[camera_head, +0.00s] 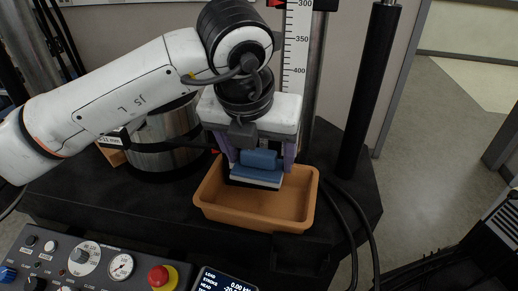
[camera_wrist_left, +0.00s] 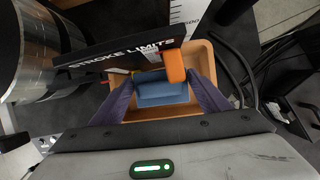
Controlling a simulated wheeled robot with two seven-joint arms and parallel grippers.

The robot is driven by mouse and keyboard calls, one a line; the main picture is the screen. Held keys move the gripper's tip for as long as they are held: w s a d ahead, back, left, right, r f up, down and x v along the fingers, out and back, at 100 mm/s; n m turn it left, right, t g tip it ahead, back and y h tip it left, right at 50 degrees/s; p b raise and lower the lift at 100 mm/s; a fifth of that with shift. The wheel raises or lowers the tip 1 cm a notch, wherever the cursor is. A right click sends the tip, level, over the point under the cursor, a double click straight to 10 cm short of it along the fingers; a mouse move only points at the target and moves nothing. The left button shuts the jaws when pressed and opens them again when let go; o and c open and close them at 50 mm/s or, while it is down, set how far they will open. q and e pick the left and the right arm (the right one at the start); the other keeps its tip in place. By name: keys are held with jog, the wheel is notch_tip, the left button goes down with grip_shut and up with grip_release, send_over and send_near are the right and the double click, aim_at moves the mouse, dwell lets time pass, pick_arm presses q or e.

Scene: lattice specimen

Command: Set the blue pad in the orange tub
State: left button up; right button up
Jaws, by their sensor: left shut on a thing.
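The blue pad (camera_head: 259,160) is held between the purple fingers of my left gripper (camera_head: 262,166). It also shows in the left wrist view (camera_wrist_left: 160,90) between the two fingers (camera_wrist_left: 162,92), which are shut on it. The orange tub (camera_head: 225,212) stands on the black table, directly below and around the pad in the head view. The tub's rim and wall also show in the left wrist view (camera_wrist_left: 203,50). The pad looks to be over or within the tub's opening; whether it touches the floor I cannot tell.
A metal cylinder (camera_head: 165,140) stands left of the tub. Behind the tub are a vertical scale (camera_head: 297,50) and a black column (camera_head: 368,90). A control panel (camera_head: 95,262) with a red button (camera_head: 160,277) lies in front. Black cables run at the tub's right.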

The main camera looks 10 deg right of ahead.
pick_arm(q)
jog(key=shift+f, duration=0.1)
jog(key=shift+f+b, duration=0.2)
jog(key=shift+b, duration=0.2)
jog(key=o, duration=1)
jog(key=shift+r, duration=0.15)
